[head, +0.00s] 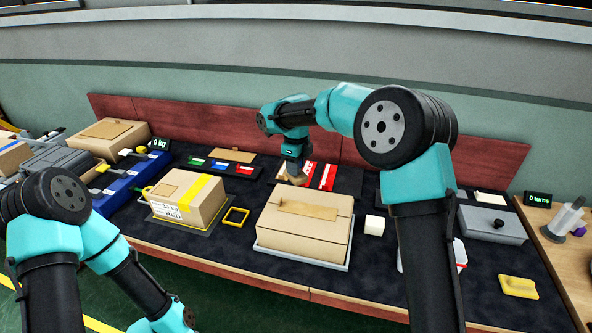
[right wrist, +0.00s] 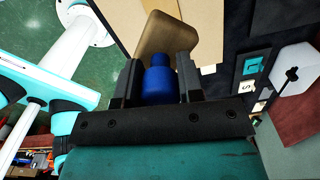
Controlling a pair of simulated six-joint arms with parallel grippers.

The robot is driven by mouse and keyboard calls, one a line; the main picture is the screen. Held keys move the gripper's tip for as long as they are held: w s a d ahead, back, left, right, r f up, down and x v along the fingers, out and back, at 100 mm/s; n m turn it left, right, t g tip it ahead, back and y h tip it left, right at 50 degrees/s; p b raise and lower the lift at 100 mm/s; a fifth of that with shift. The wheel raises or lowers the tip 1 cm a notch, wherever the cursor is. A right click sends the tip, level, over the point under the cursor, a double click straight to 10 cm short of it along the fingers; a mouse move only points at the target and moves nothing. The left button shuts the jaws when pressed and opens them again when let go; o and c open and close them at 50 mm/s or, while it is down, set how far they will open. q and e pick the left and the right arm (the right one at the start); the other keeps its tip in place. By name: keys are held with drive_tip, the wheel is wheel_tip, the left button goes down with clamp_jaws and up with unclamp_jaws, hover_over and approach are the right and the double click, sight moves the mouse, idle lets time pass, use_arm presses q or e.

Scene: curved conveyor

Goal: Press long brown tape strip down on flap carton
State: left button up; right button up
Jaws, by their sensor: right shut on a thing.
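The flap carton (head: 303,236) is a closed tan box in the middle of the bench. A long brown tape strip (head: 308,210) lies along its top; I cannot tell how firmly it sticks. My right gripper (head: 292,168) is behind the carton, above the dark bench, apart from the strip. It is shut on a blue handle (right wrist: 160,86) with a rounded brown block (right wrist: 166,36) at its end. Part of the carton (right wrist: 196,14) shows beyond the block in the right wrist view. My left arm is at the lower left, and its fingers are out of view.
A carton with yellow tape (head: 188,196) stands left of the flap carton. A yellow frame (head: 236,216) lies between them. A white block (head: 374,225) sits to the right. Red and white strips (head: 318,176) lie behind. A yellow pad (head: 518,287) is at the front right.

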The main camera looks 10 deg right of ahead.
drive_tip(key=shift+r, duration=0.75)
drive_tip(key=shift+s+d+f+n, duration=0.35)
drive_tip(key=shift+d+f+n, duration=0.25)
drive_tip(key=shift+n, duration=0.4)
drive_tip(key=s+d+f+n, duration=0.2)
drive_tip(key=f+n, duration=0.1)
drive_tip(key=n, duration=0.2)
drive_tip(key=s+d+f+n, duration=0.2)
drive_tip(key=s+f+n, duration=0.1)
drive_tip(key=n, duration=0.3)
drive_tip(key=s+d+f+n, duration=0.2)
drive_tip(key=s+f+n, duration=0.1)
drive_tip(key=n, duration=0.3)
drive_tip(key=shift+s+d, duration=0.1)
drive_tip(key=shift+s+d+f+n, duration=0.15)
drive_tip(key=shift+s+f+n, duration=0.15)
drive_tip(key=shift+n, duration=0.3)
drive_tip(key=shift+s+d+f+n, duration=0.15)
drive_tip(key=shift+s+n, duration=0.1)
drive_tip(key=shift+n, duration=0.35)
